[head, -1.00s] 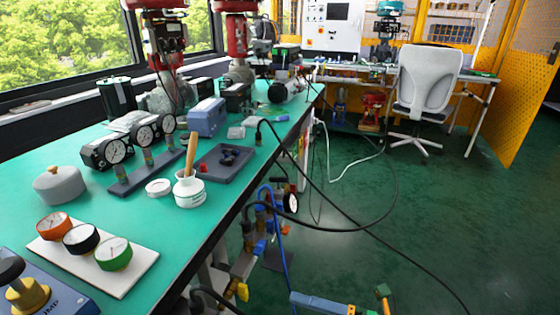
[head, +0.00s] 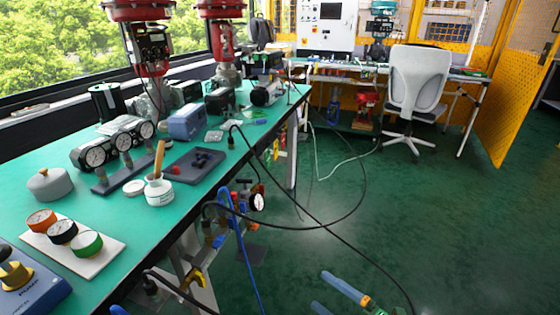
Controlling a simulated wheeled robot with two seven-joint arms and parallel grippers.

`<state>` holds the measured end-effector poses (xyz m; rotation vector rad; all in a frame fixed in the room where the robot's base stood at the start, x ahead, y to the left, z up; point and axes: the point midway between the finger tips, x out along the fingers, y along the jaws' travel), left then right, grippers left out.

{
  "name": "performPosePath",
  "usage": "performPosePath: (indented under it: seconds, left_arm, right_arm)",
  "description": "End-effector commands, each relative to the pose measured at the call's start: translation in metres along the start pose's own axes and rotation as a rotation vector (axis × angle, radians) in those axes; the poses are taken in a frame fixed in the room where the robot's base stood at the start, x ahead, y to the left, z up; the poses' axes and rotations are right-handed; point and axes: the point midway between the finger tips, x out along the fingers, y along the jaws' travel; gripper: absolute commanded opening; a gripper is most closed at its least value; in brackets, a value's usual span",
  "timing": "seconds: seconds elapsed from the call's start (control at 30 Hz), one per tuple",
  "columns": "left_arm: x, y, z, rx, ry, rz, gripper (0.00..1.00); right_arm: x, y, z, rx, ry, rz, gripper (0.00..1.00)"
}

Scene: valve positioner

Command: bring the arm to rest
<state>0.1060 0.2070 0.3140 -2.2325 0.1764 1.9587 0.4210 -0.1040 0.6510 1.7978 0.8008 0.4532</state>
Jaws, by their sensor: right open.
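My right gripper (head: 320,290) is at the bottom edge of the head view, right of the middle. Two grey-blue finger-like bars show there, apart from each other, with an orange and yellow part behind the upper one. The lower bar is mostly cut off by the picture edge. The gripper appears over the green floor, clear of the bench, and nothing shows between the bars. The rest of the right arm is out of the picture. My left gripper is not in view.
The green bench (head: 120,215) on the left carries gauges, a white jar (head: 159,190) and a grey tray (head: 207,169). Black cables (head: 330,222) and a blue hose (head: 246,262) hang beside it. A white chair (head: 418,80) stands at the back. The floor (head: 450,220) at right is open.

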Motion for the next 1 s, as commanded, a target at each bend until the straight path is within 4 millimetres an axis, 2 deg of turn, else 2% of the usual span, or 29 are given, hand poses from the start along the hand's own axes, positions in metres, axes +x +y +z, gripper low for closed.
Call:
performPosePath:
  seconds: [0.03, 0.13, 0.23, 0.33, 0.37, 0.47, 0.53, 0.63, 0.7, 0.8, 1.0]
  left_arm:
    - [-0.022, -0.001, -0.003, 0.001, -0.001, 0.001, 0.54]
    - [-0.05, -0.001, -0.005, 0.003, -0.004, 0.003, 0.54]
    - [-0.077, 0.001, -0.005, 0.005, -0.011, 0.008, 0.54]
    - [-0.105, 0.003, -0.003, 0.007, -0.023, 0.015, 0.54]
    - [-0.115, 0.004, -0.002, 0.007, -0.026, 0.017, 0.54]
    - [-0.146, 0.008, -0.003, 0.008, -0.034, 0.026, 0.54]
    - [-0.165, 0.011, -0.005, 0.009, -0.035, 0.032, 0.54]
    - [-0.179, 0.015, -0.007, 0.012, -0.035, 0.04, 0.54]
    - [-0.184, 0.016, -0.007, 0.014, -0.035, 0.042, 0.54]
    - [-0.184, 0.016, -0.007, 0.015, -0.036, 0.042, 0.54]
    - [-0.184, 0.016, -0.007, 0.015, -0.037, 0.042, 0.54]
  right_arm:
    - [-0.005, 0.007, 0.007, 0.071, -0.074, -0.005, 0.93]
    - [-0.024, -0.008, 0.035, 0.26, -0.277, -0.024, 0.93]
    - [-0.055, -0.039, 0.055, 0.467, -0.501, -0.062, 0.93]
    - [-0.097, -0.08, 0.057, 0.68, -0.729, -0.113, 0.93]
    - [-0.113, -0.093, 0.053, 0.748, -0.802, -0.133, 0.93]
    - [-0.172, -0.142, 0.021, 0.98, -1.059, -0.219, 0.93]
    - [-0.213, -0.174, -0.016, 1.131, -1.23, -0.288, 0.93]
    - [-0.255, -0.205, -0.065, 1.283, -1.409, -0.371, 0.93]
    - [-0.273, -0.217, -0.088, 1.344, -1.484, -0.41, 0.93]
    - [-0.284, -0.226, -0.104, 1.384, -1.534, -0.436, 0.93]
    - [-0.285, -0.228, -0.105, 1.388, -1.539, -0.439, 0.93]
